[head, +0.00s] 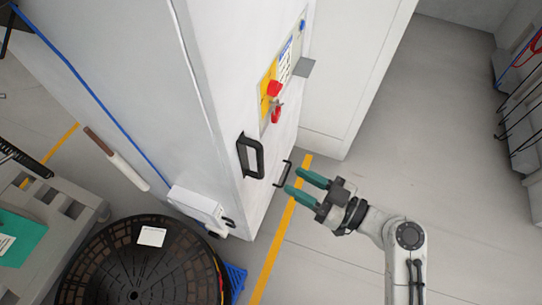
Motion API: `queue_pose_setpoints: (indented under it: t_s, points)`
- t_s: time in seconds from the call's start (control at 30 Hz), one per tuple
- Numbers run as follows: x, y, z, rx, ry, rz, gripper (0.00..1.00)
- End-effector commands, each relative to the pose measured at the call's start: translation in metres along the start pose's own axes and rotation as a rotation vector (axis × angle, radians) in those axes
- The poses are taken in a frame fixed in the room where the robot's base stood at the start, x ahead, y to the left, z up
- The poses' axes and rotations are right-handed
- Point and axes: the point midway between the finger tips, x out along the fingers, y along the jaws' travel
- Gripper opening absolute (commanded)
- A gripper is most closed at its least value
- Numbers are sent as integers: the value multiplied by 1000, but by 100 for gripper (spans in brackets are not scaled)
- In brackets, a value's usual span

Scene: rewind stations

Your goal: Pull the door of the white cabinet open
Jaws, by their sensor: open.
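The white cabinet (215,110) stands tall in the middle of the head view. A thin black bar handle (283,174) sits low on its right-hand face. A thicker black handle (251,156) sits near the cabinet's corner, to the left of the thin one. My gripper (294,181) has two teal fingers spread apart with nothing between them. The fingertips point left toward the thin handle and lie just right of it in the picture. I cannot tell whether they touch it. The door looks shut, with no visible gap.
A yellow panel (267,93) with a red switch (274,89) is on the cabinet above the handles. A large dark reel (125,275) and a grey bench (60,205) stand at lower left. Another white cabinet (345,75) stands behind.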

Motion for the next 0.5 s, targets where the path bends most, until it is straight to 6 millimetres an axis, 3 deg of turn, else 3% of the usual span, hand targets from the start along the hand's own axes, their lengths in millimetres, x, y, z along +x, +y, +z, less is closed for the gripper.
queue_pose_setpoints:
  t_s: [0.17, 0.5]
  points:
    - [13, 2, -7, -12, 32, 3, 41]
    - [73, 2, -10, -11, 30, 0, 41]
